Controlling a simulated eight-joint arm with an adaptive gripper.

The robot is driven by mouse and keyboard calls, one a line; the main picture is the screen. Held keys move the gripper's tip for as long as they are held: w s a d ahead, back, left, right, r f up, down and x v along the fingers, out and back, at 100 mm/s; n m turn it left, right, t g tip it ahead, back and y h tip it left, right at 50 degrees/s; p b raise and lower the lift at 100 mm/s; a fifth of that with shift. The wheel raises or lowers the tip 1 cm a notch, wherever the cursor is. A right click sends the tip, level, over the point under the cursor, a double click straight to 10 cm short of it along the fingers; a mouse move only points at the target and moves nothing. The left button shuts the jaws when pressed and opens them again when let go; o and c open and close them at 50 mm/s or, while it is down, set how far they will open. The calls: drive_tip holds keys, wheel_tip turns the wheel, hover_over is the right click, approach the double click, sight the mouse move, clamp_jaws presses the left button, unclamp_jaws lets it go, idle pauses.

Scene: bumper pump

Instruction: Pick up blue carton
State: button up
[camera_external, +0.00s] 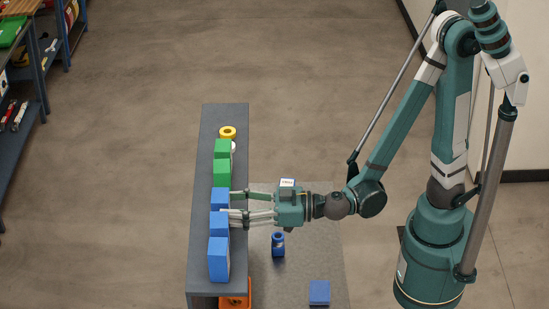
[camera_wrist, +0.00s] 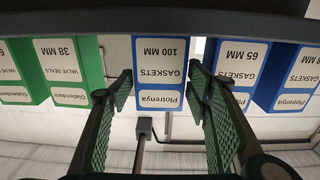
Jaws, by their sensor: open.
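Three blue cartons stand in a row on a grey shelf (camera_external: 200,255). The blue carton nearest the green ones (camera_external: 220,200) is straight ahead of my gripper (camera_external: 238,204). In the wrist view this blue carton (camera_wrist: 165,62) shows upside down, labelled "GASKETS 100 MM", between my two open, empty fingers (camera_wrist: 160,90). Whether the fingers reach alongside it is unclear. The middle blue carton (camera_external: 218,225), labelled "65 MM" in the wrist view (camera_wrist: 238,65), is close beside one finger. The end blue carton (camera_external: 218,258) is only partly seen in the wrist view (camera_wrist: 293,82).
Two green cartons (camera_external: 222,172) stand farther along the shelf, with a yellow ring (camera_external: 228,132) at its far end. A blue cylinder (camera_external: 278,245) and a blue box (camera_external: 319,292) are below, right of the shelf. An orange object (camera_external: 236,300) is under the shelf's near end.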

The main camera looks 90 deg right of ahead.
sight(221, 206)
drive_tip(key=shift+w, duration=1.5)
drive_tip(key=c, duration=0.7)
drive_tip(key=shift+c, duration=0.2)
drive_tip(key=shift+r, duration=0.15)
drive_tip(key=shift+r+p, duration=0.4)
drive_tip(key=shift+r, duration=4.45)
drive_tip(key=shift+d, duration=0.15)
